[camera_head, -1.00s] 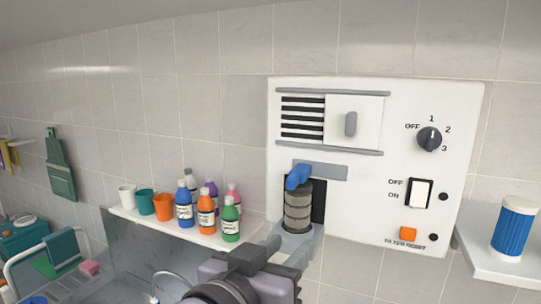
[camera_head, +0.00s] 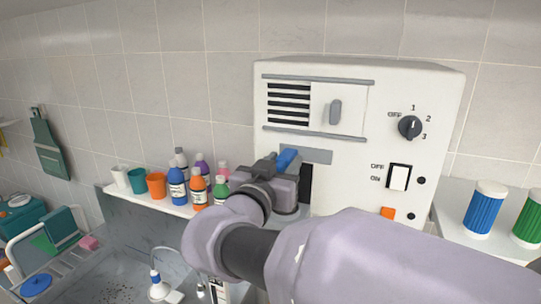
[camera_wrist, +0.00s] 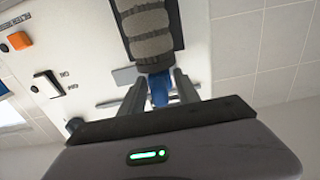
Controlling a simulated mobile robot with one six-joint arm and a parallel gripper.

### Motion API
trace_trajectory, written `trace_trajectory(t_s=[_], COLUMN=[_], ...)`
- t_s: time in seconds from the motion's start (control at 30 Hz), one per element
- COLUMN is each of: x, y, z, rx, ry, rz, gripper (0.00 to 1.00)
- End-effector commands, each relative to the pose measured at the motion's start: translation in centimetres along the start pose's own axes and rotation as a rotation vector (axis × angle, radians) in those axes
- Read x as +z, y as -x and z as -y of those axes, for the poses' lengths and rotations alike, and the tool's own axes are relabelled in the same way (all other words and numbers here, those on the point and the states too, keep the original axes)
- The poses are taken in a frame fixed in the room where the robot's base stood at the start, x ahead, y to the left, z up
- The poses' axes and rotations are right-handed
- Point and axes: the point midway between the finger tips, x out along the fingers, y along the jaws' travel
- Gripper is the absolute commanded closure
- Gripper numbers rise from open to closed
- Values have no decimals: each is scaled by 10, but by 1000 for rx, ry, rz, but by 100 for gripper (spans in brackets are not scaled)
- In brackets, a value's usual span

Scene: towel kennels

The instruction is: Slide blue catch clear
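The blue catch (camera_head: 287,158) sits at the left end of a grey plate (camera_head: 318,156) on the white wall unit (camera_head: 350,72). My gripper (camera_head: 274,167) is at the catch and covers part of it in the head view. In the wrist view, the two fingers of my gripper (camera_wrist: 161,82) stand on either side of the blue catch (camera_wrist: 158,92). The fingers look apart, with narrow gaps beside the catch; firm contact does not show. A ribbed grey cylinder (camera_wrist: 150,28) lies just beyond the catch in the wrist view; my gripper hides it in the head view.
The unit also bears a sliding vent cover (camera_head: 337,110), a dial (camera_head: 410,127), a rocker switch (camera_head: 398,178) and an orange button (camera_head: 387,213). Several bottles and cups stand on a shelf at left (camera_head: 156,204). A blue canister (camera_head: 484,210) stands at right.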

Motion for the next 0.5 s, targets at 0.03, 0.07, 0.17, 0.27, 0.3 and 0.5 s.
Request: trace_trajectory(t_s=[0.03,0.07,0.17,0.27,0.3,0.5], x=[-1,-1,0,0,0,0], y=[-4,-5,-7,-8,-7,-7], z=[-1,-1,0,0,0,0], rx=[2,2,0,0,0,0], ry=[0,-1,-1,-1,-1,-1], rz=[0,0,0,0,0,0], gripper=[62,62,62,62,62,89])
